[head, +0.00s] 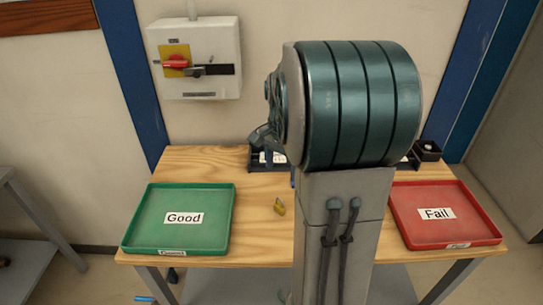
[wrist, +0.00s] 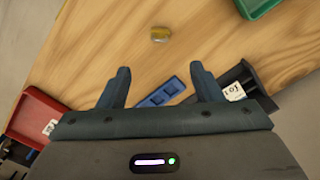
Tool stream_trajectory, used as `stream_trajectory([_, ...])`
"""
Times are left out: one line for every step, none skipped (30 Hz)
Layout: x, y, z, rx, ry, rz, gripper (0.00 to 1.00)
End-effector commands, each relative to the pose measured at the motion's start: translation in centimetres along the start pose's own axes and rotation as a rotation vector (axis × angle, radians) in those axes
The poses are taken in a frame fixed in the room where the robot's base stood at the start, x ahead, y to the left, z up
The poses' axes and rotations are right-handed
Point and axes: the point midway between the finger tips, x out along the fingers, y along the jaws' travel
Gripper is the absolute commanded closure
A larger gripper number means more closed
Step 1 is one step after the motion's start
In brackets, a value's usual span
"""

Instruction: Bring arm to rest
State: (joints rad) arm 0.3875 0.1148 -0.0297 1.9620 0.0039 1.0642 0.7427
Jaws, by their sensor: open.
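My gripper (wrist: 160,70) shows in the wrist view with its two dark teal fingers spread apart and nothing between the tips. It is above the wooden table (wrist: 100,55), which also shows in the head view (head: 262,235). In the head view my arm's teal joint and grey link fill the middle and hide part of the table. A small dark teal part left of the joint may be my gripper, but I cannot tell its fingers there. A small yellowish object (wrist: 160,34) lies on the table beyond the fingertips; it shows in the head view (head: 279,207) left of my arm.
A green "Good" tray (head: 215,218) sits left and a red "Fail" tray (head: 464,200) right. A black labelled holder (wrist: 262,92) and a blue piece (wrist: 160,94) lie near the fingers. A switch box (head: 220,50) is on the wall. A black box (head: 427,151) stands back right.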

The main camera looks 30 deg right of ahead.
Motion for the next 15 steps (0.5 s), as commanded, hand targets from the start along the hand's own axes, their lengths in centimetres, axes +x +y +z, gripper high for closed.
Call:
stream_trajectory([0.0, 0.0, 0.0, 0.000, 0.000, 0.000, 0.41])
stream_trajectory([0.0, 0.0, 0.0, 0.000, 0.000, 0.000, 0.41])
stream_trajectory([0.0, 0.0, 0.0, 0.000, 0.000, 0.000, 0.41])
stream_trajectory([0.0, 0.0, 0.0, 0.000, 0.000, 0.000, 0.41])
stream_trajectory([0.0, 0.0, 0.0, 0.000, 0.000, 0.000, 0.41])
stream_trajectory([0.0, 0.0, 0.1, -0.004, 0.001, -0.001, 0.41])
stream_trajectory([-0.1, 0.0, 0.3, -0.011, 0.002, -0.002, 0.41])
stream_trajectory([-0.2, 0.0, 0.6, -0.023, 0.004, -0.004, 0.41])
stream_trajectory([-0.4, 0.0, 1.1, -0.049, 0.008, -0.009, 0.41])
stream_trajectory([-0.6, -0.1, 1.8, -0.077, 0.013, -0.013, 0.41])
stream_trajectory([-0.8, 0.0, 2.5, -0.110, 0.018, -0.018, 0.41])
stream_trajectory([-1.1, 0.0, 3.7, -0.165, 0.028, -0.027, 0.41])
stream_trajectory([-1.4, 0.1, 4.7, -0.213, 0.036, -0.035, 0.41])
stream_trajectory([-1.6, 0.2, 5.8, -0.265, 0.045, -0.043, 0.41])
stream_trajectory([-1.9, 0.5, 7.3, -0.341, 0.058, -0.054, 0.41])
